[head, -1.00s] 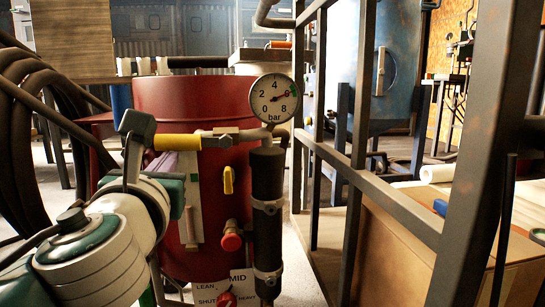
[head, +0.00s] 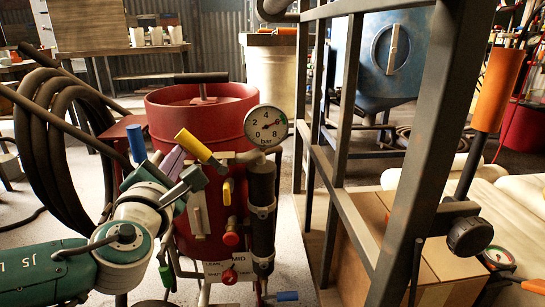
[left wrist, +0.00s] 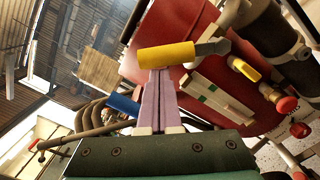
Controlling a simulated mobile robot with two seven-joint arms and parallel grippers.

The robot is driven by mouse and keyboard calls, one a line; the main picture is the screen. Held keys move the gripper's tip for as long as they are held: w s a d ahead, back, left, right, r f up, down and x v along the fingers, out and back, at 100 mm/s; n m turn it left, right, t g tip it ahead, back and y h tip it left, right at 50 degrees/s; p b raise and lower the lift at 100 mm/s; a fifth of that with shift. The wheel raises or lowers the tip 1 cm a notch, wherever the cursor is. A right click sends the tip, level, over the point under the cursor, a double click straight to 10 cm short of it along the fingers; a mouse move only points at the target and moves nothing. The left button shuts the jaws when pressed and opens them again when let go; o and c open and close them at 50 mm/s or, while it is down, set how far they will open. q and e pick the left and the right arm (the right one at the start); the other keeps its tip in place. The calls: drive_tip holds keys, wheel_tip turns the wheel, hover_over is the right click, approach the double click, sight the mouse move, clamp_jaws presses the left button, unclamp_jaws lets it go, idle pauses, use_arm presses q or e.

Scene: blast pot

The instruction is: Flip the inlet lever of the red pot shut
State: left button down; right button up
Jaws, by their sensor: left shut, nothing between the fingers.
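The red pot (head: 200,112) stands left of centre, with a pressure gauge (head: 265,126) on its pipework. A lever with a yellow sleeve (head: 193,146) sits at the pot's front and slants up to the left. It also shows near the middle of the left wrist view (left wrist: 180,55). My left gripper (head: 176,156) is shut and empty, its purple fingers just at the lever's sleeve. In the left wrist view the fingertips (left wrist: 160,73) end at the sleeve's lower edge; I cannot tell whether they touch. My right gripper is not in view.
A smaller yellow lever (head: 227,191) and red knobs (head: 231,239) are lower on the pot's front. A blue handle (head: 136,143) is left of my gripper. Black hoses (head: 45,130) coil at left. A dark metal frame (head: 345,130) stands at right.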

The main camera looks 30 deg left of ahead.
sight(189, 141)
use_arm(q)
drive_tip(key=r+m+p, duration=0.1)
drive_tip(key=w+d+r+m+p, duration=0.1)
drive_tip(key=m+p, duration=0.1)
drive_tip(key=d+r+m+p, duration=0.1)
drive_tip(key=p, duration=0.1)
drive_tip(key=shift+w+m, duration=0.15)
drive_tip(key=shift+m, duration=0.25)
drive_tip(key=shift+w+d+r+m+p, duration=0.15)
drive_tip(key=shift+w+d+m+p, duration=0.15)
drive_tip(key=shift+d+m+p, duration=0.5)
drive_tip(key=shift+w+d+r+m, duration=0.1)
drive_tip(key=shift+w+d+m, duration=0.15)
drive_tip(key=shift+m, duration=0.05)
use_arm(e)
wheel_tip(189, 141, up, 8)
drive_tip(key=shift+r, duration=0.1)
